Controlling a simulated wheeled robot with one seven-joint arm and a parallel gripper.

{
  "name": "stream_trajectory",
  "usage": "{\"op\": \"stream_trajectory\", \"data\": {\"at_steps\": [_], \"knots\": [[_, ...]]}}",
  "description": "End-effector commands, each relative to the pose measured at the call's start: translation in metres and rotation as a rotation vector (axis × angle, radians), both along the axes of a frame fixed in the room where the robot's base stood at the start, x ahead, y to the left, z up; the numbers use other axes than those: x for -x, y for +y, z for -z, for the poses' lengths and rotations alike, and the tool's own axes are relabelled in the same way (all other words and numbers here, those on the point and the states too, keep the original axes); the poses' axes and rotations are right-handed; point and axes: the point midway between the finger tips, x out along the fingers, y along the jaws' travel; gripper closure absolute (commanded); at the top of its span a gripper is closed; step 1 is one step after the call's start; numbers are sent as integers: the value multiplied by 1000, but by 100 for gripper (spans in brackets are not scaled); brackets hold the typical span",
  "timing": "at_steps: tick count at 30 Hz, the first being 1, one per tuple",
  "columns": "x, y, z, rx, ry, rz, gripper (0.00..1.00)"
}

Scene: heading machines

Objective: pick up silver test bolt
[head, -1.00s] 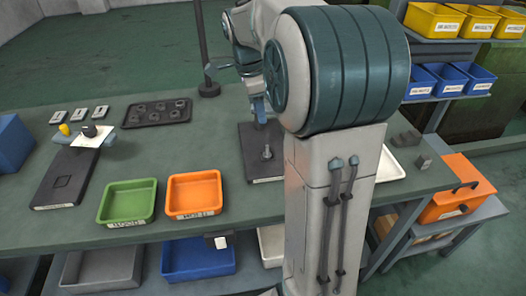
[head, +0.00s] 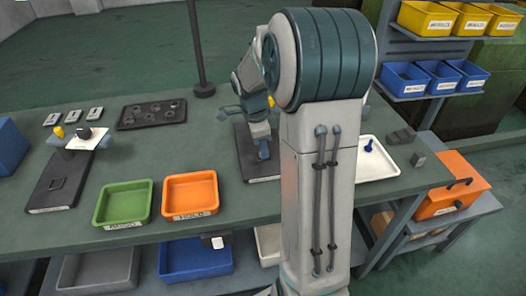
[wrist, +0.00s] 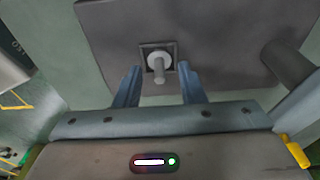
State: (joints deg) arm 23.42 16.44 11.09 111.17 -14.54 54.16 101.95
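The silver test bolt (wrist: 159,64) stands in a square socket on a dark plate (wrist: 215,35), seen in the wrist view. My gripper (wrist: 159,88) is open, with one blue-grey finger on each side below the bolt. The bolt lies between the lines of the fingers, with gaps on both sides. In the head view my gripper (head: 263,152) is low over the dark plate (head: 244,160) and hides the bolt there.
A post (head: 200,60) stands on the table behind the plate. An orange bin (head: 190,195) and a green bin (head: 125,203) are left of it. A white tray (head: 385,170) with a blue bolt (head: 370,146) is at right. A dark cylinder (wrist: 287,64) stands right in the wrist view.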

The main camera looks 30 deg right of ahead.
Motion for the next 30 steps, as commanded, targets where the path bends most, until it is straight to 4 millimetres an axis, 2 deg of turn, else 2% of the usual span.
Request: {"op": "stream_trajectory", "data": {"at_steps": [3,9,13,24,30], "knots": [[0,-1,7,-1,-1,1,64],[0,-1,7,0,-2,0,64],[0,-1,7,0,-2,0,100],[0,-1,6,1,-3,0,100],[-1,-1,-8,1,-5,-1,100]]}}
